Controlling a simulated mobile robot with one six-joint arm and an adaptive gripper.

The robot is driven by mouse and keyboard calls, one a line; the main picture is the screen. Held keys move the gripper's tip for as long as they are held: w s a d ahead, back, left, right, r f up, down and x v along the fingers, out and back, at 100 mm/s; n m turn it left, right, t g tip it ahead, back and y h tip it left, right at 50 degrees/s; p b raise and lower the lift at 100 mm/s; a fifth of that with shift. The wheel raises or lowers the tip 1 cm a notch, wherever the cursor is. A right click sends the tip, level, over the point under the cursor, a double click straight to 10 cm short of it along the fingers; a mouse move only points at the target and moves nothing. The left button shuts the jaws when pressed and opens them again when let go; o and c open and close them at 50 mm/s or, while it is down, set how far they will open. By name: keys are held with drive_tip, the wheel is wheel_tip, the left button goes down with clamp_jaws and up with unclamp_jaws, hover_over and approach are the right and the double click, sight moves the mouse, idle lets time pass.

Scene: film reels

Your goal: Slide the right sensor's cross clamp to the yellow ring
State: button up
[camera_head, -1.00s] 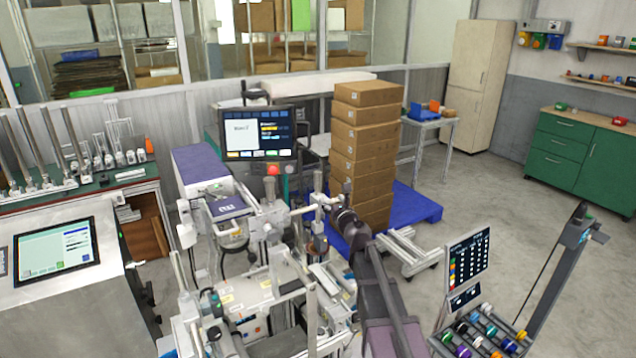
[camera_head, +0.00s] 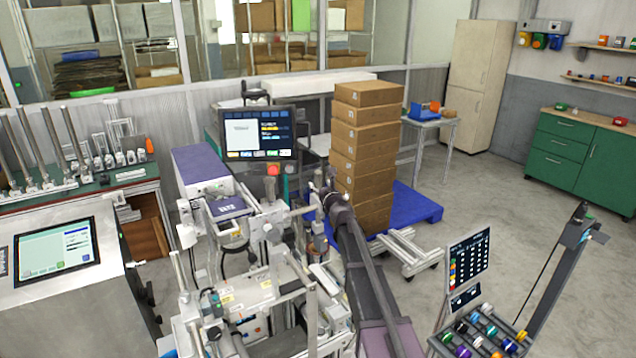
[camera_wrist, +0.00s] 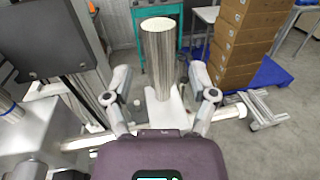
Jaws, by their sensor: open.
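In the wrist view my gripper (camera_wrist: 159,78) is open, with one finger on each side of a thick upright metal post (camera_wrist: 160,50). A pale clamp-like block (camera_wrist: 166,108) sits at the lower part of this post, between the fingers; I see no clear contact. A light horizontal bar (camera_wrist: 228,112) runs to both sides behind the fingers. In the head view my gripper (camera_head: 322,190) is at the right side of the machine's rods and clamps, and its arm hides part of them. I cannot make out the yellow ring or tell for sure which clamp is the right sensor's.
A dark monitor (camera_head: 257,133) stands behind the rods, and shows at the upper left in the wrist view (camera_wrist: 50,40). Stacked cartons (camera_head: 365,150) stand on a blue pallet (camera_head: 425,205) behind my arm. A tray of coloured rolls (camera_head: 480,335) is at lower right.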

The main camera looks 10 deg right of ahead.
drive_tip(key=shift+w+a, duration=0.15)
drive_tip(key=shift+w, duration=0.6)
drive_tip(key=shift+w+a, duration=0.15)
drive_tip(key=shift+w, duration=0.55)
